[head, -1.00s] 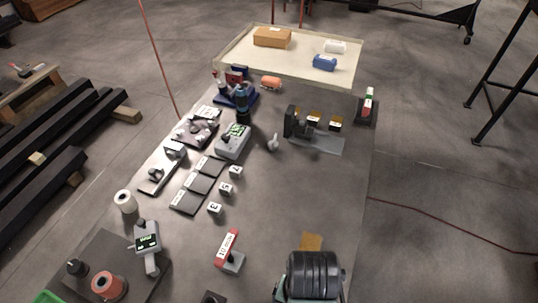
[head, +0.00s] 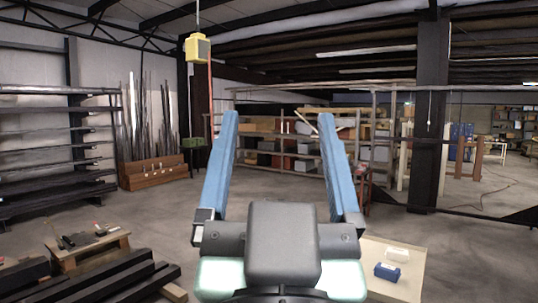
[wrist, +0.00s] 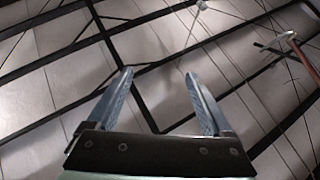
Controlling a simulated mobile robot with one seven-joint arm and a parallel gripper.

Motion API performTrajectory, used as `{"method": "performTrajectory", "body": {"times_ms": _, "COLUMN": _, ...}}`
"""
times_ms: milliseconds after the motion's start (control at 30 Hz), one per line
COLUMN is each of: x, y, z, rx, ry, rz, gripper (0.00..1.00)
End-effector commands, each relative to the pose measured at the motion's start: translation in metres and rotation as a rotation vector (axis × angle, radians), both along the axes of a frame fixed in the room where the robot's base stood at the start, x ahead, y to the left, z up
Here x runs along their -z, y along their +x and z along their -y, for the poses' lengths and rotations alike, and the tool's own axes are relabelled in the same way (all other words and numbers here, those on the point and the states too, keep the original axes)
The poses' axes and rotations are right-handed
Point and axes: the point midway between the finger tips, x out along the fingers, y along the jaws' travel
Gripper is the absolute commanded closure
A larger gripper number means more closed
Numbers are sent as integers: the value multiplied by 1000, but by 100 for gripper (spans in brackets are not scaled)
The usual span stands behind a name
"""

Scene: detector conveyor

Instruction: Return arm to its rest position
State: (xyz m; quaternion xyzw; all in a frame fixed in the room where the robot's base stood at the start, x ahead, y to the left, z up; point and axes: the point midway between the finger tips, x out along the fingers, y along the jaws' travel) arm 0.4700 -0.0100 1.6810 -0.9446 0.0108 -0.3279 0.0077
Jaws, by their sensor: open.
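My gripper (head: 278,117) stands upright in the middle of the head view, close to the camera. Its two blue fingers point up and are wide apart, with nothing between them. In the wrist view the gripper (wrist: 158,73) shows the same empty gap, and that camera faces the ceiling beams. My gripper is well clear of the table and touches nothing that I can see.
A pale tray-like surface (head: 408,291) with a blue block (head: 387,271) and a white block (head: 397,254) shows at the lower right. A wooden bench (head: 88,250) and dark beams are at lower left. A yellow hoist box (head: 198,47) hangs at upper left. Open floor lies beyond.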

Motion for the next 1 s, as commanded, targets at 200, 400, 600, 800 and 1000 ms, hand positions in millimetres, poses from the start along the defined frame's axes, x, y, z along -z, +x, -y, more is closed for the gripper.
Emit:
{"method": "performTrajectory", "body": {"times_ms": 200, "x": -35, "y": -32, "z": -8, "rx": 4, "ry": -29, "rz": 149, "gripper": 15}}
{"method": "performTrajectory", "body": {"times_ms": 400, "x": -34, "y": -32, "z": -8, "rx": 4, "ry": -29, "rz": 146, "gripper": 15}}
{"method": "performTrajectory", "body": {"times_ms": 600, "x": -17, "y": -31, "z": -8, "rx": 2, "ry": -28, "rz": 144, "gripper": 15}}
{"method": "performTrajectory", "body": {"times_ms": 800, "x": 26, "y": -30, "z": -9, "rx": -5, "ry": -27, "rz": 144, "gripper": 17}}
{"method": "performTrajectory", "body": {"times_ms": 1000, "x": 33, "y": -30, "z": -9, "rx": -9, "ry": -26, "rz": 144, "gripper": 50}}
